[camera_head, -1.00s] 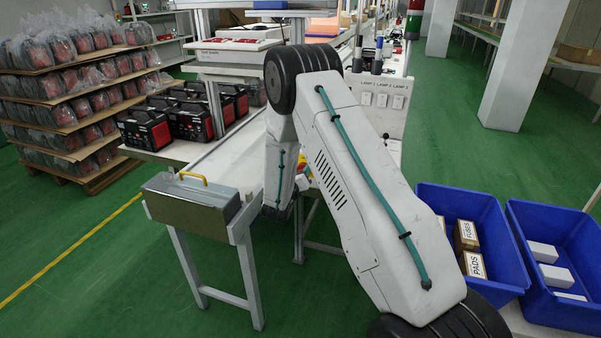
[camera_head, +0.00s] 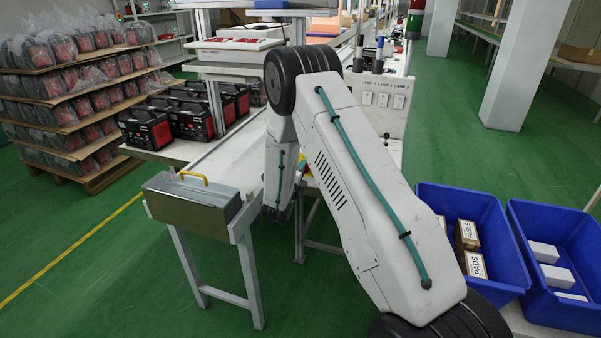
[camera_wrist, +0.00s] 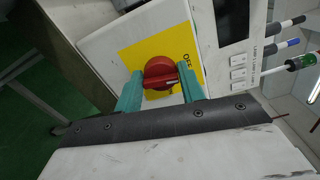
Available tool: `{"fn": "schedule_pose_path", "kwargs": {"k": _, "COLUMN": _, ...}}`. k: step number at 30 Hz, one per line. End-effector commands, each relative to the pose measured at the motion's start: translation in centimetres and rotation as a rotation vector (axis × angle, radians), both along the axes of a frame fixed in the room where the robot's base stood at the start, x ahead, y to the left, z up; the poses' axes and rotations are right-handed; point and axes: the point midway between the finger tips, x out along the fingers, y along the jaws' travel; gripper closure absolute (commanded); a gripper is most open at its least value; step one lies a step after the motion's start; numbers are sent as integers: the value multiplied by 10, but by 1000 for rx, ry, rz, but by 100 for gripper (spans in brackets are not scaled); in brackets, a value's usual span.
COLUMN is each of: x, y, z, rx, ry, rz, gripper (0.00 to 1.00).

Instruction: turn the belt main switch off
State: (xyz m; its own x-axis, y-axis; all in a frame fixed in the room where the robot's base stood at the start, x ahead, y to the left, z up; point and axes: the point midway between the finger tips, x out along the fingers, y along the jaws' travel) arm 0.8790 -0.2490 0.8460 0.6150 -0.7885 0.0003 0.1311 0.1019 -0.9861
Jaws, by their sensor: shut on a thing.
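The belt main switch is a red rotary knob (camera_wrist: 161,73) on a yellow plate (camera_wrist: 133,56) fixed to a white panel, seen in the wrist view. The word OFF is printed on the plate to the right of the knob. My gripper (camera_wrist: 160,88) has its two teal fingers on either side of the knob and is shut on it.
Lamp switches (camera_head: 383,98) sit on the white panel right of my arm. A grey metal box (camera_head: 190,205) stands on the bench end at left. Blue bins (camera_head: 515,270) are at the right.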

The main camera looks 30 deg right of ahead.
Motion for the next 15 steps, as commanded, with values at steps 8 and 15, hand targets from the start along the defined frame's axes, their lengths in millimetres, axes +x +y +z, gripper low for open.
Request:
{"fn": "schedule_pose_path", "kwargs": {"k": 8, "x": -1, "y": 1, "z": -2, "rx": -80, "ry": 106, "rz": 0, "gripper": 84}}
{"fn": "schedule_pose_path", "kwargs": {"k": 15, "x": -1, "y": 1, "z": -2, "rx": -108, "ry": 143, "rz": 1, "gripper": 84}}
